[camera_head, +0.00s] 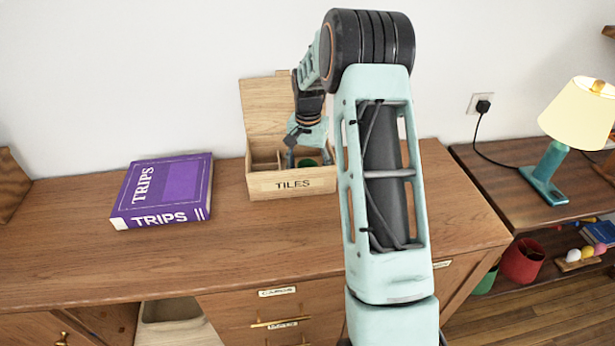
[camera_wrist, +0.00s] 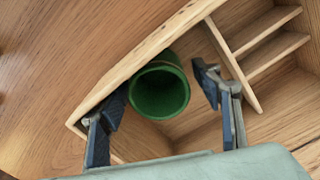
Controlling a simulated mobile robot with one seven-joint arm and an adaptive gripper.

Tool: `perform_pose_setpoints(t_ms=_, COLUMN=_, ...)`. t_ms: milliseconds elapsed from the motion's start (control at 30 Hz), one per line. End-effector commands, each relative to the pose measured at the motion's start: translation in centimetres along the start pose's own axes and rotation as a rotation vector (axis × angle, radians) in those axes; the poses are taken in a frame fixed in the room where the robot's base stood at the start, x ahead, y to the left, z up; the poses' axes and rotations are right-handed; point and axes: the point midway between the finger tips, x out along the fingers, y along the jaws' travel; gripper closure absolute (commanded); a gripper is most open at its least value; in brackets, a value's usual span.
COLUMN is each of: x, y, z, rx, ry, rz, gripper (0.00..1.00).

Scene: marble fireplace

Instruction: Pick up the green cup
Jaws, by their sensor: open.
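The green cup (camera_wrist: 160,92) sits inside a compartment of the wooden box in the wrist view, with its open mouth facing the camera. In the head view only a small part of the green cup (camera_head: 306,162) shows inside the box marked TILES (camera_head: 262,188). My gripper (camera_wrist: 158,105) is open, one finger on each side of the cup in the wrist view. Its left finger is over the box wall (camera_wrist: 140,55) and its right finger is near a divider. No contact with the cup shows. In the head view my gripper (camera_head: 306,145) is at the box opening.
The box's lid (camera_head: 270,108) stands open against the wall. A purple TRIPS book (camera_head: 165,190) lies left of the box on the wooden cabinet top (camera_head: 130,255). A lamp (camera_head: 575,120) stands on a lower shelf unit at right. The cabinet top in front of the box is clear.

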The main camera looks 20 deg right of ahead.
Motion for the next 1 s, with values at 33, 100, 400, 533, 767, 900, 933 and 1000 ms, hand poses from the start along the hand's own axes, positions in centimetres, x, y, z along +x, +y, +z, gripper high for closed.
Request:
perform_pose_setpoints(t_ms=33, x=0.0, y=0.0, z=0.0, rx=0.000, ry=0.000, rz=0.000, gripper=0.44)
perform_pose_setpoints(t_ms=100, x=0.0, y=0.0, z=0.0, rx=0.000, ry=0.000, rz=0.000, gripper=0.52)
perform_pose_setpoints(t_ms=400, x=-0.1, y=0.0, z=0.0, rx=0.000, ry=0.000, rz=0.000, gripper=0.85)
perform_pose_setpoints(t_ms=533, x=-0.1, y=0.0, z=0.0, rx=0.000, ry=0.000, rz=0.000, gripper=0.86)
perform_pose_setpoints(t_ms=767, x=-0.5, y=0.0, z=0.0, rx=0.000, ry=0.001, rz=-0.001, gripper=0.86)
perform_pose_setpoints(t_ms=900, x=-1.8, y=-0.1, z=-0.1, rx=0.001, ry=0.003, rz=-0.002, gripper=0.86)
perform_pose_setpoints(t_ms=933, x=-2.2, y=-0.1, z=-0.1, rx=0.001, ry=0.003, rz=-0.002, gripper=0.86)
perform_pose_setpoints(t_ms=1000, x=-3.3, y=-0.1, z=-0.1, rx=0.001, ry=0.004, rz=-0.002, gripper=0.86)
